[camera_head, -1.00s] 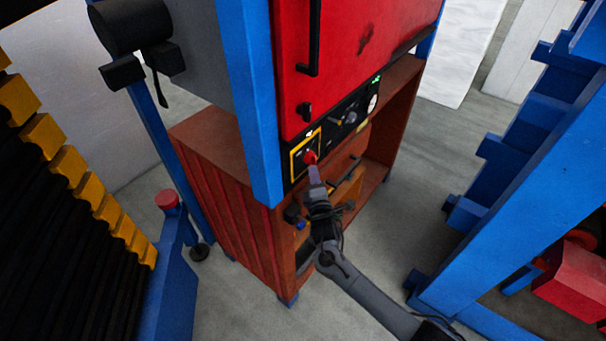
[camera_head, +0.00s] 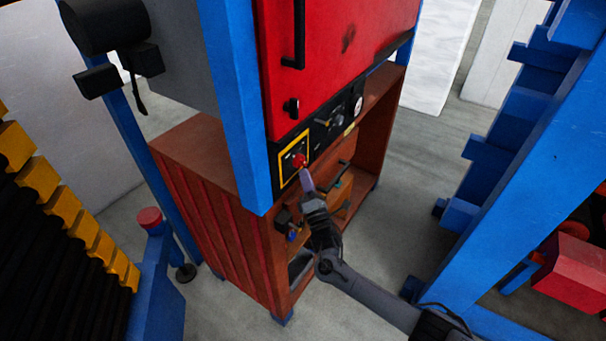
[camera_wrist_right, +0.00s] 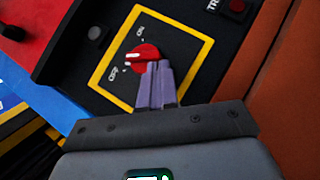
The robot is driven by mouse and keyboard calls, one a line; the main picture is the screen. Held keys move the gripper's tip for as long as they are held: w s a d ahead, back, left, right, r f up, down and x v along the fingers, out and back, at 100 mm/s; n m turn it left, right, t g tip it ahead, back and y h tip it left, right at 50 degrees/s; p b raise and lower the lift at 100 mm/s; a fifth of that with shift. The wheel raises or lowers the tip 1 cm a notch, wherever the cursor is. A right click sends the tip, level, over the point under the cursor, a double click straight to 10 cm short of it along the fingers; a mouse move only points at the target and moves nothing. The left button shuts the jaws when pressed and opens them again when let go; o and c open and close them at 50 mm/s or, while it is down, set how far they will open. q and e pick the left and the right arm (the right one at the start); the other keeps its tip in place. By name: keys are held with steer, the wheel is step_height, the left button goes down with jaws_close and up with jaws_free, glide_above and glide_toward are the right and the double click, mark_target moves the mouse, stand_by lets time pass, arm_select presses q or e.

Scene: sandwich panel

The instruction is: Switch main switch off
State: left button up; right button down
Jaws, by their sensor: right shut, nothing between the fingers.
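The main switch (camera_head: 298,160) is a red knob in a yellow square frame on the black panel below the red door. In the right wrist view, the red knob (camera_wrist_right: 143,54) has a white mark on its left side, towards the OFF label; the ON label is above it. My right gripper (camera_head: 304,172) is shut and empty, its purple fingers just below the knob. In the wrist view, the fingertips (camera_wrist_right: 157,66) overlap the knob's lower right edge; I cannot tell whether they touch it. My left gripper is not in view.
The blue post (camera_head: 236,110) stands close left of the panel. A brown open cabinet (camera_head: 205,205) is underneath. Another dark control (camera_head: 338,116) is right of the switch. A blue frame (camera_head: 520,210) stands at right, with clear floor (camera_head: 415,165) between.

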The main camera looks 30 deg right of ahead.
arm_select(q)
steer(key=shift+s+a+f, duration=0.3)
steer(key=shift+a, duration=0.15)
arm_select(e)
steer(key=a+v, duration=0.3)
steer(key=v, duration=0.9)
steer(key=shift+f, duration=0.15)
steer(key=shift+w, duration=0.1)
